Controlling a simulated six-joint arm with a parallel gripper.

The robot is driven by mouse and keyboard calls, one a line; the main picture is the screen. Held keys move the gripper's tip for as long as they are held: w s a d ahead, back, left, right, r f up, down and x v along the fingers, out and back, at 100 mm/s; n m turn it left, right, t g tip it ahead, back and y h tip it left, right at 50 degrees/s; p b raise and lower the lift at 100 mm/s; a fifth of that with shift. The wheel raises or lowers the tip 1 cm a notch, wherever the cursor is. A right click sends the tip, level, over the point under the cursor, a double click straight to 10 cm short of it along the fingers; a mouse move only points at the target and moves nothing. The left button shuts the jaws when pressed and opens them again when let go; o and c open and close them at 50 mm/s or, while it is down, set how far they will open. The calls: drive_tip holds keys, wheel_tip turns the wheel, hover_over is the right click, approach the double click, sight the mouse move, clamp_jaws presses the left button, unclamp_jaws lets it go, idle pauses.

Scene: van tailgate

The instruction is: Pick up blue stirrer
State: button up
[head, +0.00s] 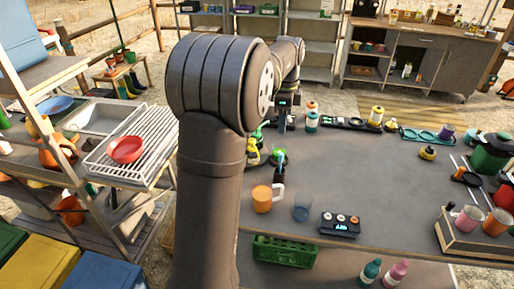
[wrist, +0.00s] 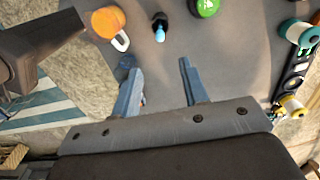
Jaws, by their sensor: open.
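The blue stirrer (head: 280,157) shows as a small blue upright piece in a dark holder (head: 279,174) on the grey table, behind the orange mug. In the wrist view its blue part (wrist: 160,34) appears at the top centre, in front of the dark holder. My gripper (wrist: 160,66) is open, with two blue-grey fingers apart and nothing between them. The stirrer lies beyond the fingertips in that view, apart from them. In the head view my arm hides part of the table, and the fingers are too small to make out clearly.
A green round item (wrist: 206,7) is close to the holder. Bottles (head: 312,122) stand farther back. The table's middle right is clear.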

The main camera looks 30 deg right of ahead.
sight(281, 161)
wheel_tip(281, 161, down, 17)
drive_tip(key=n, duration=1)
idle(0.5)
drive_tip(key=shift+r, duration=0.1)
drive_tip(key=shift+c, duration=0.4)
clamp_jaws()
